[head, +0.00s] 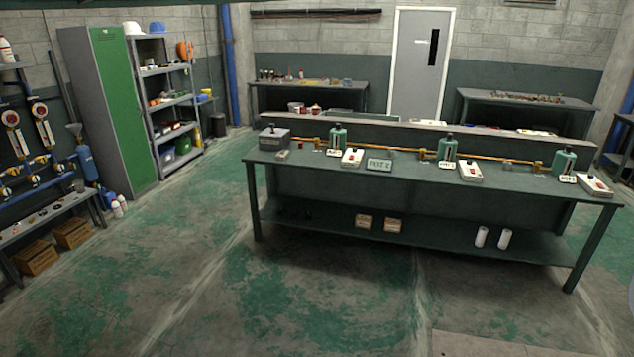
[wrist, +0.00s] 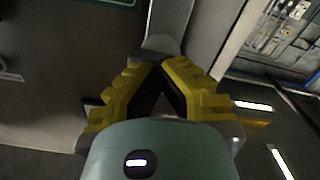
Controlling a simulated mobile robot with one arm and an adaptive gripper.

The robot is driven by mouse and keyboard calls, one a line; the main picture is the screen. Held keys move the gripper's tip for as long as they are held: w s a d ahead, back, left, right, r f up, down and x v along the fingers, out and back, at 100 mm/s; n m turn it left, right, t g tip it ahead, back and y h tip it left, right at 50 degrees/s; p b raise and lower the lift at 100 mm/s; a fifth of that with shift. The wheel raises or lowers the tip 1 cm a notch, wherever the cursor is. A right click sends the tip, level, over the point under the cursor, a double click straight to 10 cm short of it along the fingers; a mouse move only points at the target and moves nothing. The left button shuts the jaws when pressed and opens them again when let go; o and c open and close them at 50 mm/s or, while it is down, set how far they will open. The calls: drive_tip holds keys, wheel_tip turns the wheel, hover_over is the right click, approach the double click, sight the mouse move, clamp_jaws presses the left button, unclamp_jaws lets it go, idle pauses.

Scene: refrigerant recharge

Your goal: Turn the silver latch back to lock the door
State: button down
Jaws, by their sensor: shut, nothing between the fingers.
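In the wrist view my gripper (wrist: 157,68) is shut, its yellow-and-black fingers meeting in a point with nothing between them. A silver, rounded-end bar (wrist: 168,22), which looks like the latch, lies just beyond the fingertips and runs up out of the picture. I cannot tell whether the fingertips touch it. A flat grey-brown panel (wrist: 60,55), perhaps the door, fills the left side. A lighter grey upright strip (wrist: 215,30) stands right of the bar. Neither my gripper nor the latch shows in the head view.
In the head view, a long dark workbench (head: 420,215) carries green-topped devices and white boxes. A green-fronted locker (head: 120,105) and a shelf rack (head: 165,90) stand at left. A grey door (head: 420,65) is at the back. The floor in front is clear.

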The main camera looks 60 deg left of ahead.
drive_tip(key=shift+f+m+b, duration=0.2)
drive_tip(key=shift+m+b, duration=1.2)
drive_tip(key=shift+b, duration=0.2)
drive_tip(key=shift+r+m+b, duration=0.15)
drive_tip(key=shift+m+b, duration=0.6)
drive_tip(key=shift+m, duration=0.05)
drive_tip(key=c, duration=1.7)
unclamp_jaws()
drive_tip(key=o, duration=0.6)
drive_tip(key=shift+p+v, duration=3.8)
drive_tip(key=shift+v, duration=0.7)
